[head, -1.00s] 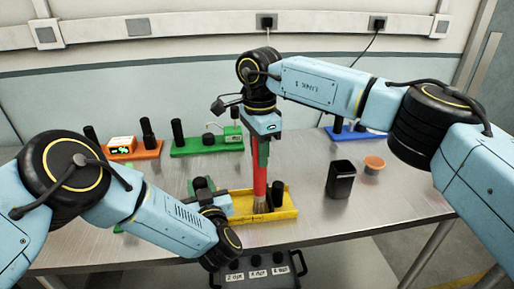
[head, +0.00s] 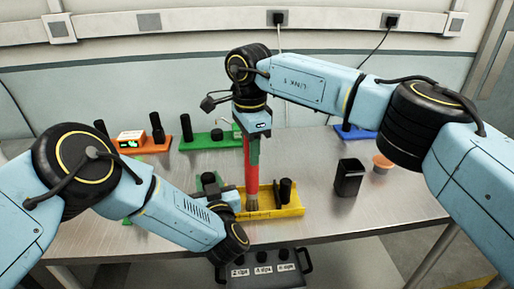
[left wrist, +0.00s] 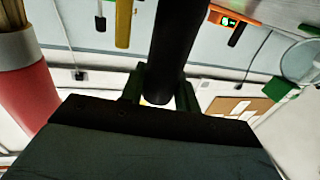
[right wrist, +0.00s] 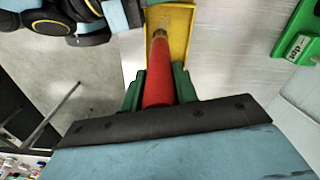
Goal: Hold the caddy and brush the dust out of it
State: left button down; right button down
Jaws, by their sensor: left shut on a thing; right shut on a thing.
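The yellow caddy (head: 291,210) lies near the table's front edge, with a black post (head: 286,188) standing at its right end. It also shows in the right wrist view (right wrist: 181,18). My left gripper (head: 209,182) is at the caddy's left end, shut on a black post (left wrist: 176,45); my arm hides where that post joins. My right gripper (head: 254,150) is above the caddy, shut on the red handle of the brush (head: 251,178), which is near upright. Its bristles (head: 252,203) are down in the caddy's left part. I cannot make out any dust.
Behind stand an orange module (head: 130,148) and a green module (head: 196,143) with black posts, and a blue one (head: 352,132). A black cup (head: 349,178) and an orange-rimmed pot (head: 382,162) are at right. A black button box (head: 262,268) is below the front edge.

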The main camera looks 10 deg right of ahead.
jog(key=a, duration=0.4)
dwell(0.7)
jog(key=shift+d, duration=0.1)
jog(key=shift+w+d, duration=0.8)
jog(key=shift+d, duration=3.05)
jog(key=a, duration=0.8)
jog(key=d, duration=0.6)
jog(key=shift+f, duration=0.15)
